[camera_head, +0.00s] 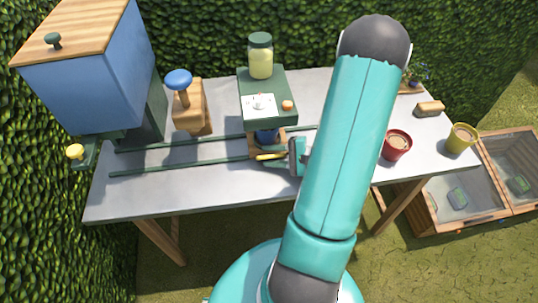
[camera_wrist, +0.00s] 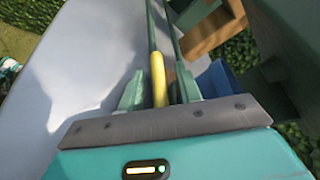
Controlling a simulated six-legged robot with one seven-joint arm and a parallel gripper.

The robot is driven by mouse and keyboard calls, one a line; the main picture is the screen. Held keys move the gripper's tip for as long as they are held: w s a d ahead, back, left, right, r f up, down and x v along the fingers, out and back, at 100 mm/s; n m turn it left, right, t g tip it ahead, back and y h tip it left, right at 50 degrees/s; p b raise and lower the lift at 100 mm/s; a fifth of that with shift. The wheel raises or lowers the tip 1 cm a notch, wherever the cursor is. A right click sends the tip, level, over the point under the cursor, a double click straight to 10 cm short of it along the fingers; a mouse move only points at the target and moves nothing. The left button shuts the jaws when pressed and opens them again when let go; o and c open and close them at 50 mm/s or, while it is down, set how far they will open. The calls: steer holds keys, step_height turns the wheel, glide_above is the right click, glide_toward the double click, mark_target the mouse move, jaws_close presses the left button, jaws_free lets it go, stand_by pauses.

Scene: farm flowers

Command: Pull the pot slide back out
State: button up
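The pot slide is a wooden carriage (camera_head: 262,147) on the green rails, under the green filling station (camera_head: 268,98). Its yellow handle (camera_head: 270,156) points toward my gripper. A blue pot (camera_head: 267,136) sits on the slide below the station; it also shows in the wrist view (camera_wrist: 220,78). My gripper (camera_head: 295,156) is at the handle, on its right side in the head view. In the wrist view, the yellow handle (camera_wrist: 158,80) lies between the two green fingers, with a small gap on its right side. The fingers look open around it.
Two green rails (camera_head: 200,164) run along the grey table (camera_head: 210,192). A blue hopper (camera_head: 90,80) and a blue-knobbed wooden stamp (camera_head: 190,105) stand left. A red pot (camera_head: 397,146) and a yellow pot (camera_head: 461,139) stand right. The front left tabletop is clear.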

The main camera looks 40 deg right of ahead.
steer(key=shift+w+a+f, duration=0.1)
steer(key=shift+w+a, duration=0.25)
steer(key=shift+w, duration=0.05)
steer(key=shift+c, duration=0.4)
jaws_close()
steer(key=s+d, duration=0.2)
steer(key=d, duration=0.1)
steer(key=s+d, duration=0.3)
steer(key=d, duration=0.1)
steer(key=s+d, duration=0.2)
steer(key=d, duration=0.2)
steer(key=shift+s+d, duration=0.25)
steer(key=shift+o, duration=0.4)
jaws_free()
steer(key=shift+a, duration=0.1)
